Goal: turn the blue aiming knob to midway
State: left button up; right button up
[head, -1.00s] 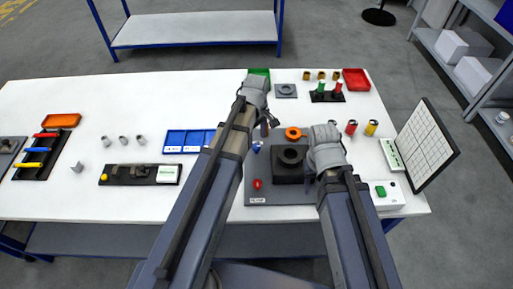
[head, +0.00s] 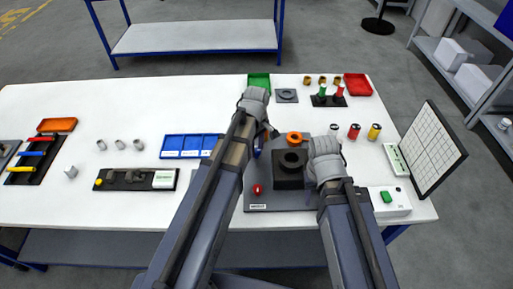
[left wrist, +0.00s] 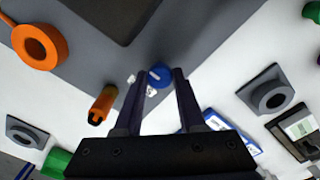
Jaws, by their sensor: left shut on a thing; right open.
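The blue aiming knob (left wrist: 158,77) sits on the grey base plate (head: 268,203), and its round blue top shows between my left fingertips in the left wrist view. My left gripper (left wrist: 160,73) is shut on the knob from above. In the head view a bit of the blue knob (head: 258,146) shows beside my left gripper (head: 266,138), and the arm hides part of it. How far the knob is turned I cannot tell. My right gripper (head: 318,160) is open, at the right side of the black block; its fingertips are mostly hidden by the wrist.
The black block with a round opening (head: 292,162), an orange ring (head: 294,139) and a red knob (head: 257,189) are close by on the plate. A blue tray (head: 190,146) lies to the left. A white box with a green button (head: 387,197) stands at the right.

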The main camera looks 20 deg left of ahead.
pick_arm(q)
grip_shut()
jog(key=m, duration=0.7)
jog(key=shift+m, duration=0.3)
jog(key=m, duration=0.5)
jog(key=shift+s, duration=0.1)
jog(key=shift+m, duration=2.5)
